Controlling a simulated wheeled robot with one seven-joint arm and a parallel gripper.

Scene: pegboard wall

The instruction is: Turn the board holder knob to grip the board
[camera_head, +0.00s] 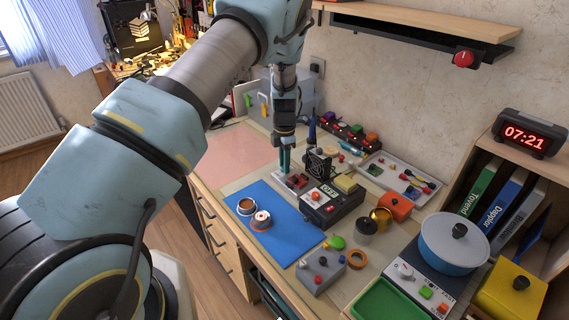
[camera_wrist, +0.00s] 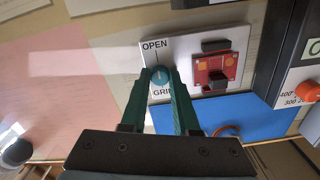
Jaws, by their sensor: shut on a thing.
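The board holder is a white plate (camera_wrist: 185,45) with a small round teal knob (camera_wrist: 160,76) at its left. OPEN is printed above the knob and GRIP below it, partly covered by a finger. My gripper (camera_wrist: 161,78) has its two green fingers closed on the knob, one on each side. The red board (camera_wrist: 232,67) lies right of the knob between two black jaws (camera_wrist: 215,45). In the head view my gripper (camera_head: 284,168) points down at the holder (camera_head: 281,184), and its fingers hide the knob. I cannot tell which way the knob points.
A blue mat (camera_head: 284,248) with a wire spool (camera_head: 261,220) lies in front of the holder. A black soldering station (camera_head: 333,207) and a small fan (camera_head: 318,166) stand close on its right. A pink mat (camera_head: 240,148) to the left is clear.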

